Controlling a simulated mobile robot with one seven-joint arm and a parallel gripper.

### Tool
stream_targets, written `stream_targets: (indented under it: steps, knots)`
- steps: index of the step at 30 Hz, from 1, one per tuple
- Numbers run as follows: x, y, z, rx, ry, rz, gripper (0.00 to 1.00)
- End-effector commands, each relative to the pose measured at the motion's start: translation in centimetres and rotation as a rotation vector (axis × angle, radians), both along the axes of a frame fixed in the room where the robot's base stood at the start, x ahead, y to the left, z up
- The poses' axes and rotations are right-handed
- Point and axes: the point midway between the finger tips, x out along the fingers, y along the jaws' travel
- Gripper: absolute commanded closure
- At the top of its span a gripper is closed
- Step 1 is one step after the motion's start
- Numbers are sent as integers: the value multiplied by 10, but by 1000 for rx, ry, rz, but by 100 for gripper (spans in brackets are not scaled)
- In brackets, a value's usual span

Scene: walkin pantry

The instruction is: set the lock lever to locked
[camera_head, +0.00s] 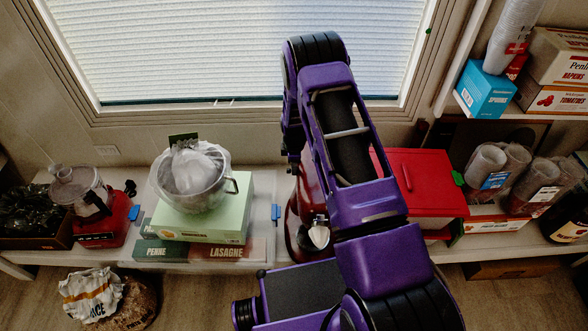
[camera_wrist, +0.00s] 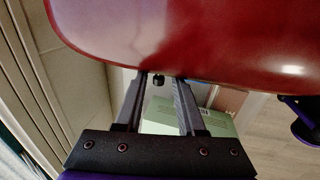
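A glossy red appliance, which looks like a stand mixer (camera_head: 296,232), stands on the shelf behind my arm in the head view, largely hidden by it. A pale metal part (camera_head: 319,236) shows at its front. In the wrist view its smooth red body (camera_wrist: 200,35) fills the top, close beyond my fingertips. My gripper (camera_wrist: 162,84) is open, its two black fingers apart and reaching up to the red body's lower edge. The head view hides my gripper.
A red box (camera_head: 424,184) stands right of my arm. A window (camera_head: 240,45) is behind. Jars and cartons crowd the right shelves.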

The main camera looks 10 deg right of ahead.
Motion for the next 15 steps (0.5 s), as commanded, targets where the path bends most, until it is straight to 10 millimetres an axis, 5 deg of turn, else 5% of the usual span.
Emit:
stream_targets:
  steps: [6, 15]
  knots:
    - [4, -1, -19, 0, 0, 1, 62]
    - [4, -1, -21, 0, 0, 1, 62]
